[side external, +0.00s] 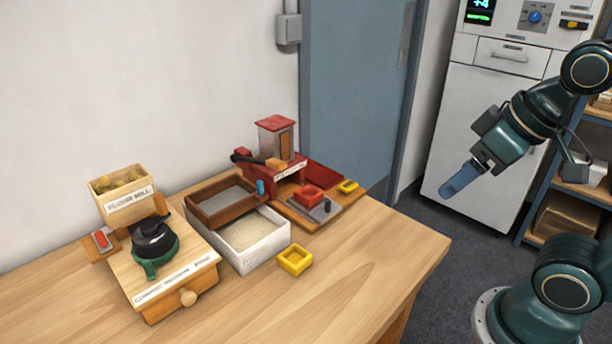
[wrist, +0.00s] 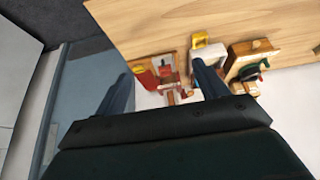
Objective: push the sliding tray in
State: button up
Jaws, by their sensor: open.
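A red machine (side external: 284,168) stands on a wooden base at the back of the table. A flat grey plate (side external: 322,214) with a dark knob (side external: 327,204) and a red square cup (side external: 308,195) is at its front; this looks like the sliding tray, sticking out towards the table's front. My gripper (side external: 462,180) is open and empty, high at the right, well apart from the machine. In the wrist view my gripper (wrist: 162,70) shows two separated fingers, with the red machine (wrist: 165,70) small beyond them, partly hidden.
A brown sieve box (side external: 200,214) rests over a white bin (side external: 240,262). A yellow square cup (side external: 295,260) and a smaller yellow one (side external: 348,187) lie nearby. A wooden mill (side external: 190,283) stands at left. The table's right front (side external: 390,245) is clear.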

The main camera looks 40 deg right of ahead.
jog(key=shift+c, duration=0.2)
jog(key=shift+w, duration=0.1)
jog(key=c, duration=0.7)
jog(key=shift+w+r, duration=0.3)
jog(key=shift+w, duration=0.2)
jog(key=shift+c, duration=0.2)
jog(key=m+g, duration=0.2)
jog(key=g, duration=0.4)
send_over(328, 200)
notch_tip(328, 200, down, 8)
jog(key=shift+d, duration=0.1)
notch_tip(328, 200, down, 14)
jog(key=shift+r, duration=0.1)
